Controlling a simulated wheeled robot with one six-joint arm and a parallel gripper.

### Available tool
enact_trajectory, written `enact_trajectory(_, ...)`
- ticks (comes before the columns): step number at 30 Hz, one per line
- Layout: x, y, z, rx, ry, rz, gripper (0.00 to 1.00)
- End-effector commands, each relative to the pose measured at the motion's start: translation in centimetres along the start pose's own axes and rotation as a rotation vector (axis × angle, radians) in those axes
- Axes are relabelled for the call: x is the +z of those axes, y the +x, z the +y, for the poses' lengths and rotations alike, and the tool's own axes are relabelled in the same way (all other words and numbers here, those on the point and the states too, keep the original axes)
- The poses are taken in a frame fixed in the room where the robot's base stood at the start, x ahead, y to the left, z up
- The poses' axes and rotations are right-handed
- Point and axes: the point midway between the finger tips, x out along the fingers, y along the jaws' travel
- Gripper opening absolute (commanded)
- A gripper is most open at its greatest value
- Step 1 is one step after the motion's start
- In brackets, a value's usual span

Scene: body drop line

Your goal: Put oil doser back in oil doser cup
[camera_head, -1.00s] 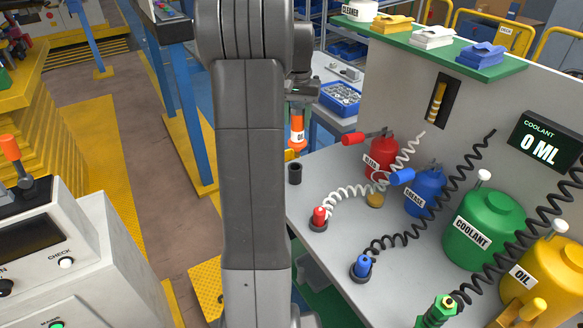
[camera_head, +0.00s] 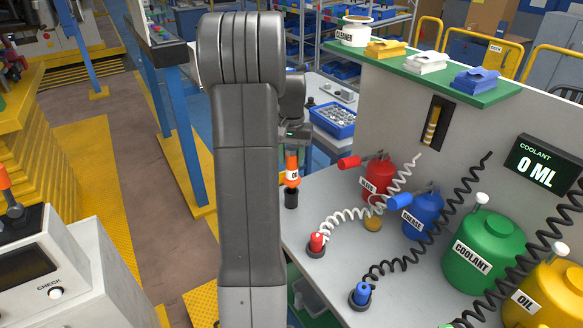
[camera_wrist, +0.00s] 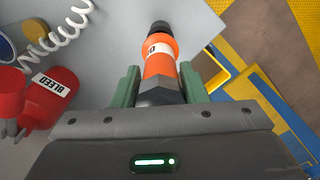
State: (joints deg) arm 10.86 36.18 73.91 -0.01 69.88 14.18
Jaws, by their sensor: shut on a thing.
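The oil doser (camera_head: 292,168) is an orange bottle with a white label, upright in the head view just right of my arm. My gripper (camera_wrist: 159,84) is shut on it, with one green finger on each side in the wrist view. The doser (camera_wrist: 159,55) points away from the wrist there, its far end dark. The small black oil doser cup (camera_head: 291,199) stands near the left edge of the grey bench. In the head view the doser's lower end meets the cup's rim. I cannot tell whether it is inside. My arm hides part of the gripper in the head view.
A red bleed can (camera_head: 376,180), blue grease can (camera_head: 423,216), green coolant can (camera_head: 484,250) and yellow oil can (camera_head: 557,285) stand to the right. A white coiled hose (camera_head: 346,220) crosses the bench right of the cup. A blue bin (camera_head: 333,120) lies behind.

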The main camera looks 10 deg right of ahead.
Motion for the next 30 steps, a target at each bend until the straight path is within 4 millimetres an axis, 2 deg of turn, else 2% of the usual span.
enact_trajectory(2, 0.1, 1.4, 0.0, 0.001, 0.000, -0.004, 0.19)
enact_trajectory(6, 0.1, 2.9, 0.0, 0.001, 0.000, -0.002, 0.20)
enact_trajectory(13, 0.0, 3.3, 0.0, 0.000, 0.000, 0.001, 0.19)
enact_trajectory(14, 0.0, 3.4, 0.0, 0.000, 0.000, 0.001, 0.41)
enact_trajectory(17, 0.0, 3.3, 0.0, 0.000, 0.000, 0.001, 0.61)
enact_trajectory(30, 0.0, 3.6, 0.0, 0.000, 0.000, 0.000, 0.61)
